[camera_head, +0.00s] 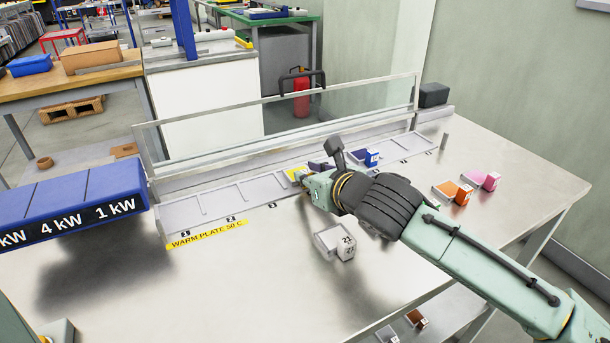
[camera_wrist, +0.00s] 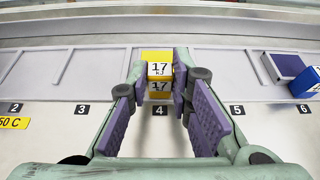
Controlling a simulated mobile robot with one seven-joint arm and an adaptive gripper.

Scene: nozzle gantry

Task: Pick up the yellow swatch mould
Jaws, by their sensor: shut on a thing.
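The yellow swatch mould (camera_wrist: 158,56) is at bay 4 of the warm plate, its white block face marked 17 toward me. In the head view only a bit of its yellow (camera_head: 295,174) shows; my gripper hides the rest. My gripper (camera_wrist: 159,78) has its purple-padded fingers on either side of the numbered block and is shut on it. In the head view my gripper (camera_head: 312,180) reaches in low at the warm plate. I cannot tell whether the mould is clear of the plate.
The warm plate (camera_head: 182,214) runs along a glass screen (camera_head: 280,118). A blue mould (camera_wrist: 303,82) sits to the right at bay 6. A white mould (camera_head: 328,239) stands in front of the plate; orange (camera_head: 461,194) and pink (camera_head: 490,181) moulds are at right.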

